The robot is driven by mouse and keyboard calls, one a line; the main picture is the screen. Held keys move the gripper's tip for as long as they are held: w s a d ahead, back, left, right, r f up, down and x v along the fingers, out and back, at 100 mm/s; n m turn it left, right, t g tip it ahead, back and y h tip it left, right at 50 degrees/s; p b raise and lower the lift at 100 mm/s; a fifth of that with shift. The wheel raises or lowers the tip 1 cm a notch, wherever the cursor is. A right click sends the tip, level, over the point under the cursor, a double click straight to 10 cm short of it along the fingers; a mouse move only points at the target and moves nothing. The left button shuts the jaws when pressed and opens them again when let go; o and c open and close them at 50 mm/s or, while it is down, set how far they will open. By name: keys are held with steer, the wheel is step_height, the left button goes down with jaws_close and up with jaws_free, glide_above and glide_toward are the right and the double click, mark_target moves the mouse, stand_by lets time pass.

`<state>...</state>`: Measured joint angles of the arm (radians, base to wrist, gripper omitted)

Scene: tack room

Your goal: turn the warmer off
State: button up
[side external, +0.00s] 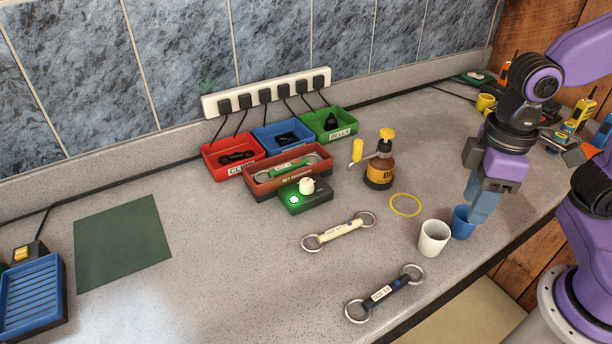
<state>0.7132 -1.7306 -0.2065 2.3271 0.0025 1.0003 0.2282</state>
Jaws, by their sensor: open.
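The warmer (262,179) is a dark red tray against the bins, with its label partly readable. A bit with a green middle (287,170) lies in it. A small dark green control box (317,203) sits at its front, with a cream knob (307,186) on top and a green light (294,200) glowing beside the knob. My gripper (479,212) is at the right, far from the box. It points down with blue fingers at the blue cup (461,223); I cannot tell whether they touch or enter it. Its jaws are open, and I see nothing held.
A white cup (433,238) stands beside the blue one. A cream bit (339,232) and black bit (385,293) lie in front. Red, blue and green bins (328,122) stand behind the warmer.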

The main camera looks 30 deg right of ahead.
steer(key=w+a+r+m, duration=0.5)
steer(key=w+a+m, duration=0.5)
steer(key=w, duration=0.4)
steer(key=m, duration=1.3)
glide_toward(306, 181)
steer(key=shift+g, duration=0.3)
step_height(306, 181, down, 9)
steer(key=shift+s+a+r, duration=0.1)
steer(key=shift+a+r, duration=0.05)
jaws_close()
